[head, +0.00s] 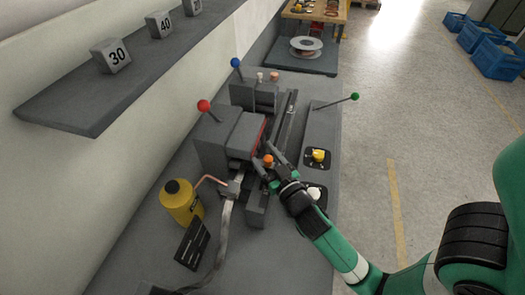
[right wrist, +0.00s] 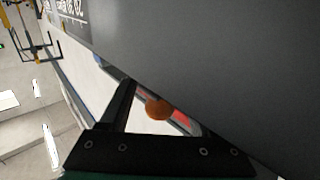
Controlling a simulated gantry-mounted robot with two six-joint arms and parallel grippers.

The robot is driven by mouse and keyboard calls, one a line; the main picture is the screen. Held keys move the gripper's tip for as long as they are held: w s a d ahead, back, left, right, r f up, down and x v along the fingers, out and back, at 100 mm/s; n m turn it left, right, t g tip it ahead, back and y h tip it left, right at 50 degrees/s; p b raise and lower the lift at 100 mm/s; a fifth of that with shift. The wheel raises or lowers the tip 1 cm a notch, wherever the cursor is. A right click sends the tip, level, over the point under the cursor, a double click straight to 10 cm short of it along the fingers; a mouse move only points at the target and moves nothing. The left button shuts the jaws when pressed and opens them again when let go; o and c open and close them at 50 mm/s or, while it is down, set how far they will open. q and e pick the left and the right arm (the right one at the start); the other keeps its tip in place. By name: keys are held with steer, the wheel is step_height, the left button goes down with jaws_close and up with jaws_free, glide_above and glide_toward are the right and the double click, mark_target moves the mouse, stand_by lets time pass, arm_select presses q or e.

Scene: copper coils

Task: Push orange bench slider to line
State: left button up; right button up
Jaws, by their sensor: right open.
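The orange knob of the bench slider (head: 268,160) stands at the middle of the grey bench machine. My right gripper (head: 262,155) is open, with its fingers to either side of the knob. In the right wrist view the orange knob (right wrist: 157,107) shows in the gap by the open fingers. I cannot tell whether a finger touches it. A dark grey surface hides part of the slider in that view. The target line cannot be made out clearly. My left gripper is not in view.
Red (head: 204,105), blue (head: 236,62) and green (head: 355,97) ball levers stand around the machine. A yellow bottle (head: 181,204) and a copper tube (head: 211,180) are at left. A yellow button (head: 318,156) lies to the right. A shelf (head: 65,95) overhangs the back left.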

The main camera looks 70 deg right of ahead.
jaws_close()
stand_by(0.3)
stand_by(1.1)
